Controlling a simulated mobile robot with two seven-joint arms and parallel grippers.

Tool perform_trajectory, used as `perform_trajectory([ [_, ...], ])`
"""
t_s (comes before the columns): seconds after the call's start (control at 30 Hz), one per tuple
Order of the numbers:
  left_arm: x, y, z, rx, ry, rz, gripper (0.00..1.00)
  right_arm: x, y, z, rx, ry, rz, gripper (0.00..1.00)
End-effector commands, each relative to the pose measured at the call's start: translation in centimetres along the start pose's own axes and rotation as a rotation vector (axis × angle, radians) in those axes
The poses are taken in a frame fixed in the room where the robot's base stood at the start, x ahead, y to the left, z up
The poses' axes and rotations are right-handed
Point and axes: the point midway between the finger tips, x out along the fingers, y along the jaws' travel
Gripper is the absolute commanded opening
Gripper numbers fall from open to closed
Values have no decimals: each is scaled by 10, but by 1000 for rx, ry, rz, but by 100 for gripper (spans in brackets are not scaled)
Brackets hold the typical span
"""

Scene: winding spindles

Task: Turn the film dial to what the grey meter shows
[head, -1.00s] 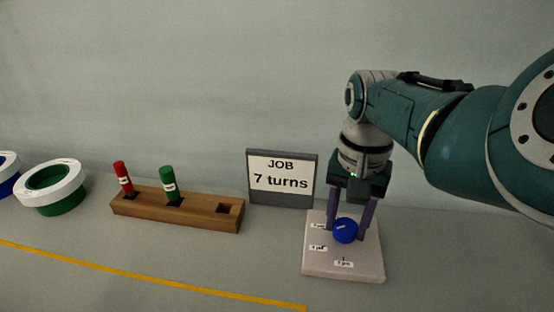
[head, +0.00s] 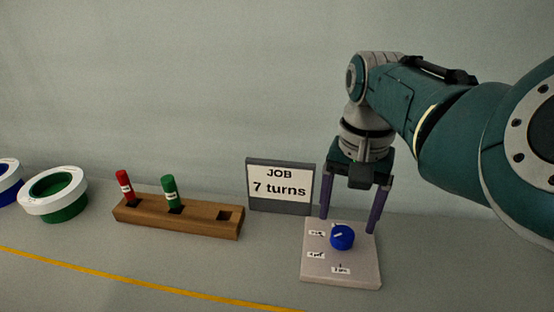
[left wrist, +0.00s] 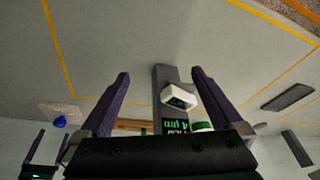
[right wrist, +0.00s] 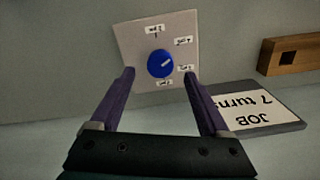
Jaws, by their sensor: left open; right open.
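The film dial is a blue round knob (head: 342,238) with a white mark, on a pale plate (head: 360,276) with small labels. In the right wrist view the knob (right wrist: 159,66) has its mark towards the upper right, roughly between two labels; I cannot tell exactly which. My right gripper (head: 347,222) is open and empty, just above and behind the knob, its fingers clear of it. My left gripper (left wrist: 160,73) is open and empty. Beyond it, a grey post (left wrist: 162,90) carries a green-lit display (left wrist: 176,126), upside down, reading FILM and apparently 4 µm.
A JOB sign (head: 282,187) reading 7 turns stands left of the dial plate. A wooden block (head: 205,220) holds a red spindle (head: 124,187) and a green spindle (head: 170,192); its right hole is empty. White-rimmed rolls (head: 52,194) stand at far left. A yellow line (head: 150,286) crosses the front.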

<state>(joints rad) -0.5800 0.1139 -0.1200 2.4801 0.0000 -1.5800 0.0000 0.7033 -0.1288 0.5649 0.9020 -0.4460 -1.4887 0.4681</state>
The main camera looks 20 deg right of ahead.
Motion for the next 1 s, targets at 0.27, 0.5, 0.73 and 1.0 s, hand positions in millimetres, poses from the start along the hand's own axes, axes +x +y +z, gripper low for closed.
perform_trajectory([
  [0.27,-18,0,-6,0,0,0,100,-50,0,0,0,2,-2,80],
  [0.5,-19,-1,-6,1,0,-1,100,-58,0,0,-1,-1,-1,80],
  [0.73,-18,-3,-5,7,-1,-6,100,-58,0,0,-1,-1,-1,80],
  [1.0,-23,-3,-7,9,-1,-7,100,-53,21,-3,-14,41,22,80],
])
